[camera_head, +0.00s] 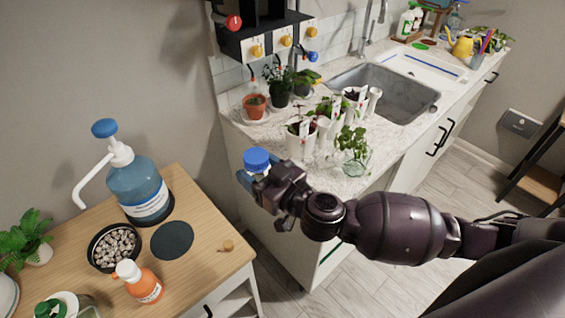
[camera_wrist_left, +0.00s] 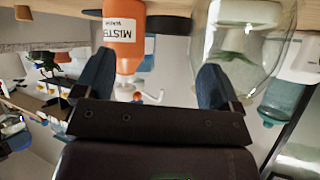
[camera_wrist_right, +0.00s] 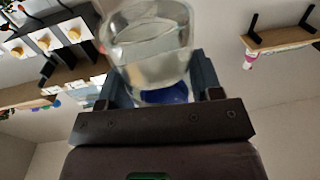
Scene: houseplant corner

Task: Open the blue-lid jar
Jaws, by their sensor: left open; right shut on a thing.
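The blue-lid jar is in my right gripper (camera_head: 254,178), in front of the counter's left end. Its blue lid (camera_head: 256,157) faces up in the head view, and most of the jar body is hidden by the gripper. In the right wrist view, the clear glass jar (camera_wrist_right: 150,40) sits between the two fingers, with the blue lid (camera_wrist_right: 165,95) showing behind the glass. The lid appears to be on the jar. My left gripper (camera_wrist_left: 155,82) shows only in the left wrist view; it is open, with no thing clearly held between its fingers.
A wooden table (camera_head: 215,262) at lower left bears a pump bottle (camera_head: 140,180), a pebble bowl (camera_head: 92,260), an orange bottle (camera_head: 147,288) and a dark round mat (camera_head: 172,240). The counter (camera_head: 400,135) holds several potted plants. A wall rack (camera_head: 260,40) hangs above.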

